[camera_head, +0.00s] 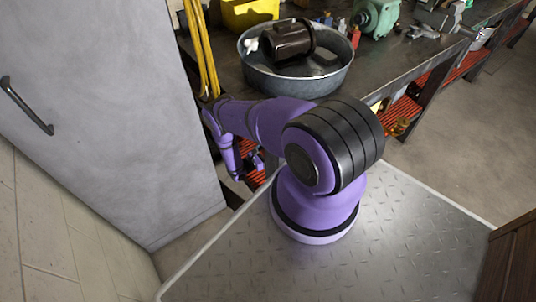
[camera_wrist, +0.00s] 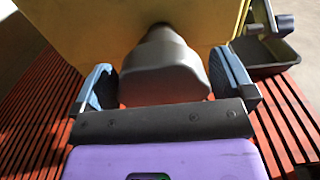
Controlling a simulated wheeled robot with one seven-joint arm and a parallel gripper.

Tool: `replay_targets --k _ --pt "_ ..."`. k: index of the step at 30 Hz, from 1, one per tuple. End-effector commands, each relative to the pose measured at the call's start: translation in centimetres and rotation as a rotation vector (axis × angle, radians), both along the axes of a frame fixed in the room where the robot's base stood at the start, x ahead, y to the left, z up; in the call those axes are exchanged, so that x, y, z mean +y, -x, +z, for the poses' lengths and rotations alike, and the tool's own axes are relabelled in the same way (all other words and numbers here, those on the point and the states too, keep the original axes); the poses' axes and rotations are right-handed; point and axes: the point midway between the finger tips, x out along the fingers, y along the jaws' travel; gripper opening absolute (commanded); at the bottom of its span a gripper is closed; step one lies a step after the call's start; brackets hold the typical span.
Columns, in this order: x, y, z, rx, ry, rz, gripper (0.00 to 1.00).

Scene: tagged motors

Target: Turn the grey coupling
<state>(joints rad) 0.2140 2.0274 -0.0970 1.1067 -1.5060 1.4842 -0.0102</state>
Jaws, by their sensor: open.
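A dark grey rounded piece with a narrower neck (camera_wrist: 165,68), which looks like the grey coupling, stands between the fingers of my gripper (camera_wrist: 163,80) in the wrist view. The left finger shows a gap to it. The right finger is close beside its right side, and I cannot tell if they touch. My gripper is open. In the head view my gripper (camera_head: 256,160) is small, low by the bench's left end beside the grey cabinet. The coupling cannot be made out there.
A yellow surface (camera_wrist: 90,30) stands behind the coupling, above a red slatted shelf (camera_wrist: 35,110). A dark tray (camera_wrist: 265,55) is at right. On the bench, a metal basin (camera_head: 270,80) holds a dark motor (camera_head: 287,40). A grey cabinet (camera_head: 110,110) closes off the left.

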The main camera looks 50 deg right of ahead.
Motion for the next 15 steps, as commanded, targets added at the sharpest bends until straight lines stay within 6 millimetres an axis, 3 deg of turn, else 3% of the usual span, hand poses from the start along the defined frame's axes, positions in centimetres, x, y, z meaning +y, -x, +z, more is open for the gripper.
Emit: replay_targets --k 2,7,15 --pt "0.01 0.0 0.0 0.0 0.0 0.0 1.0" --pt "0.02 0.0 0.0 0.0 0.0 0.0 0.63" --pt "0.05 -0.05 0.01 0.014 -0.003 0.0 0.61"
